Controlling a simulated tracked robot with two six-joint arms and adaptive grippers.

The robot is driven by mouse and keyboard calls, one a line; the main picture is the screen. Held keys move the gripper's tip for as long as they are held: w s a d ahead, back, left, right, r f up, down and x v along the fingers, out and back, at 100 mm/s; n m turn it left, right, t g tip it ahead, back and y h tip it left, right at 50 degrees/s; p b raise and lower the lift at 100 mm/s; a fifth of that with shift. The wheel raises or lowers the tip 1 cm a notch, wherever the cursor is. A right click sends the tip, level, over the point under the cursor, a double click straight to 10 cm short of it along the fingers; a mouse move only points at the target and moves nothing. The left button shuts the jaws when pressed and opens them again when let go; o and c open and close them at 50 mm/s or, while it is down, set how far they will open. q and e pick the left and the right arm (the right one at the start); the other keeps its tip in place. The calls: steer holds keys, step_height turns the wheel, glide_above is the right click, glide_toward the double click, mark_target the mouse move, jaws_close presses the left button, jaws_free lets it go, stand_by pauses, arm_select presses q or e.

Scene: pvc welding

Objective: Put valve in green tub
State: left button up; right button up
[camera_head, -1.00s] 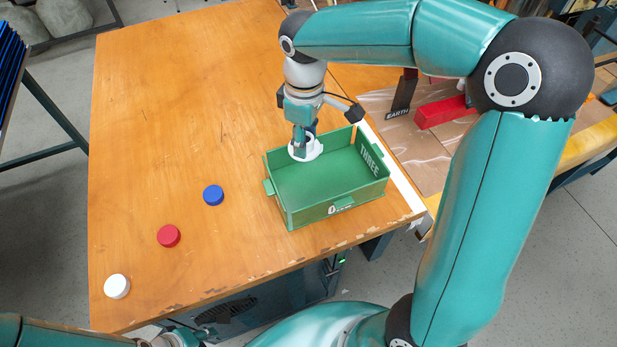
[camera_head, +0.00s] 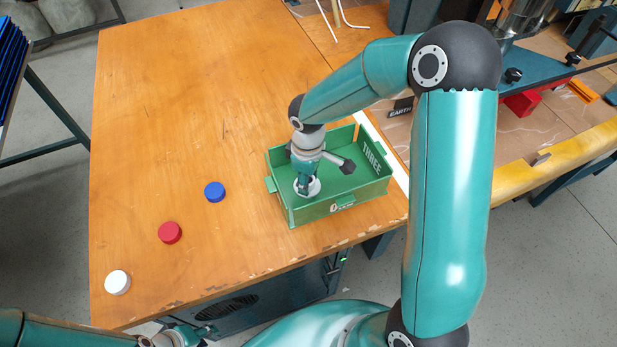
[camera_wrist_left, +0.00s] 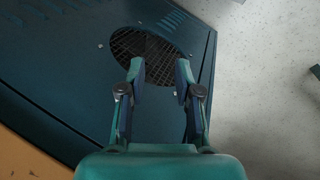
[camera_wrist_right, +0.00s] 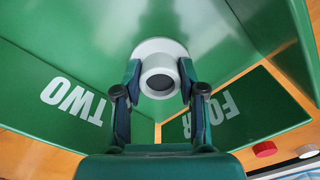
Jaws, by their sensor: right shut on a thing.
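The green tub (camera_head: 350,193) stands on the wooden table near its right front part, with THREE on one inner wall. The valve, a white round flanged piece (camera_head: 314,188), is inside the tub's outline toward its left front. My right gripper (camera_head: 306,190) points down into the tub, shut on the valve. In the right wrist view the valve (camera_wrist_right: 160,48) shows its open round end between the fingers (camera_wrist_right: 160,72); whether it touches the tub floor I cannot tell. My left gripper (camera_wrist_left: 159,68) is open and empty, low by the table's front edge.
A blue cap (camera_head: 215,192), a red cap (camera_head: 170,233) and a white cap (camera_head: 118,282) lie in a diagonal line left of the tub. The table (camera_head: 170,110) is clear behind them. A dark cabinet with a grille (camera_wrist_left: 150,45) is below the left gripper.

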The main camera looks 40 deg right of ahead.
steer(key=o, duration=1)
steer(key=shift+r, duration=0.15)
step_height(320, 180, up, 12)
stand_by(0.5)
